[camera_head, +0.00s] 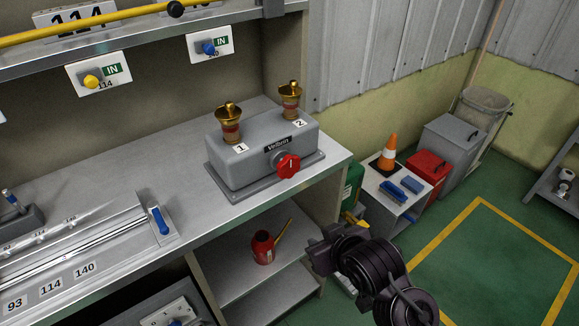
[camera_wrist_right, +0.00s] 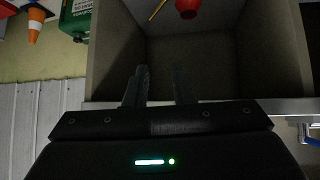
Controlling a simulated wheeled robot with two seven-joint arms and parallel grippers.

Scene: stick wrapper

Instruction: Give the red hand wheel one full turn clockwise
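The red hand wheel (camera_head: 288,165) is on the front of a grey box labelled Vetbro or similar (camera_head: 240,170), which stands on the metal bench top. The wheel is unobstructed in the head view. My right gripper (camera_head: 322,252) is below and to the right of the wheel, in front of the bench's lower shelf, well apart from the wheel. In the right wrist view its two fingers (camera_wrist_right: 160,88) stand apart with nothing between them. The wheel does not show in the right wrist view. My left gripper is in neither view.
Two brass fittings (camera_head: 230,122) stand on the box. A red oil can (camera_head: 263,247) sits on the shelf below. A rail fixture with a blue handle (camera_head: 159,220) lies at the left. A small table with a traffic cone (camera_head: 387,153) stands at the right. The bench top before the box is clear.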

